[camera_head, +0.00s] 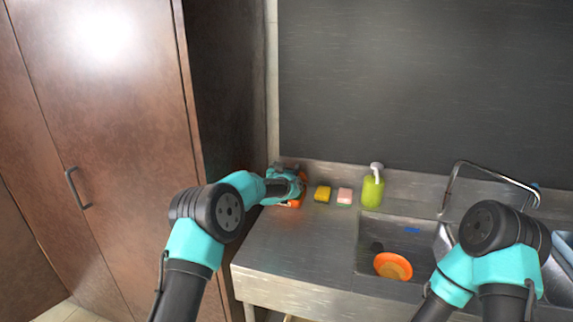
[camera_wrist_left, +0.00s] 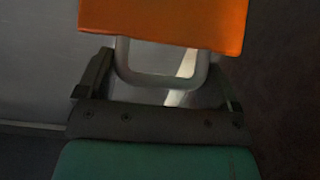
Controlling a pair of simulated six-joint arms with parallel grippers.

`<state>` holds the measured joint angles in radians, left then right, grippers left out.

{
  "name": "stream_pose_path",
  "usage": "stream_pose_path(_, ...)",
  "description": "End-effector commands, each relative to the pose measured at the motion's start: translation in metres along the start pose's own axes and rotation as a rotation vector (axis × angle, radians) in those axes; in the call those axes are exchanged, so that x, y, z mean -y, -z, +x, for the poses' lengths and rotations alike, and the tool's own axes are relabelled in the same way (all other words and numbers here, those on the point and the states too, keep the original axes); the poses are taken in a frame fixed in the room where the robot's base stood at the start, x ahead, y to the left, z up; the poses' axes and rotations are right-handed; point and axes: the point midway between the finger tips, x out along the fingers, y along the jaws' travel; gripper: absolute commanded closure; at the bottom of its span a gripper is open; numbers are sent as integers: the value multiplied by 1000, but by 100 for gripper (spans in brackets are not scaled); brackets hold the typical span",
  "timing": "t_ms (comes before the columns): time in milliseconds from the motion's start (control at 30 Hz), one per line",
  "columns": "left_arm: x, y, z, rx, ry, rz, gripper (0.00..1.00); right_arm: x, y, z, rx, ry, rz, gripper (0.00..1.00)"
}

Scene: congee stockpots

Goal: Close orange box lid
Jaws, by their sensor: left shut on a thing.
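The orange box (camera_head: 294,203) is at the back left of the steel counter, mostly hidden behind my left gripper (camera_head: 296,188). In the left wrist view, an orange panel (camera_wrist_left: 165,22) fills the top, with a grey U-shaped loop (camera_wrist_left: 165,80) below it. The dark fingers of my left gripper (camera_wrist_left: 160,72) stand on either side of this loop, shut on it. Which part of the box the panel is, and how far the lid is open, I cannot tell. My right arm is at the right in the head view; its gripper does not show.
A yellow sponge (camera_head: 322,193), a pink sponge (camera_head: 345,196) and a green soap bottle (camera_head: 372,188) stand right of the box. A sink (camera_head: 368,235) holds an orange bowl (camera_head: 393,266). A faucet (camera_head: 490,168) rises behind it. A brown cabinet (camera_head: 110,140) bounds the left. The front-left counter is clear.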

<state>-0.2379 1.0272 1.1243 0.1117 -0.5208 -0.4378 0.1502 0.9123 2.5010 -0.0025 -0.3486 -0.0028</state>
Motion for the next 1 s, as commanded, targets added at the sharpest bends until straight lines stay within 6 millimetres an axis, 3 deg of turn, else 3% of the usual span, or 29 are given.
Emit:
stream_pose_path(333, -4, -45, -32, 11, -6, 0, 56, 0, 0, 0, 0, 0, 0, 57)
stream_pose_path(700, -4, -51, -36, 10, -7, -1, 57, 0, 0, 0, 0, 0, 0, 57)
stream_pose_path(733, -4, -51, -36, 10, -7, -1, 13, 0, 0, 0, 0, 0, 0, 57)
stream_pose_path(800, -4, -51, -35, 9, -7, -1, 7, 0, 0, 0, 0, 0, 0, 57)
stream_pose_path(1000, -3, -49, -35, 6, -5, 0, 6, 0, 0, 0, 0, 0, 0, 57)
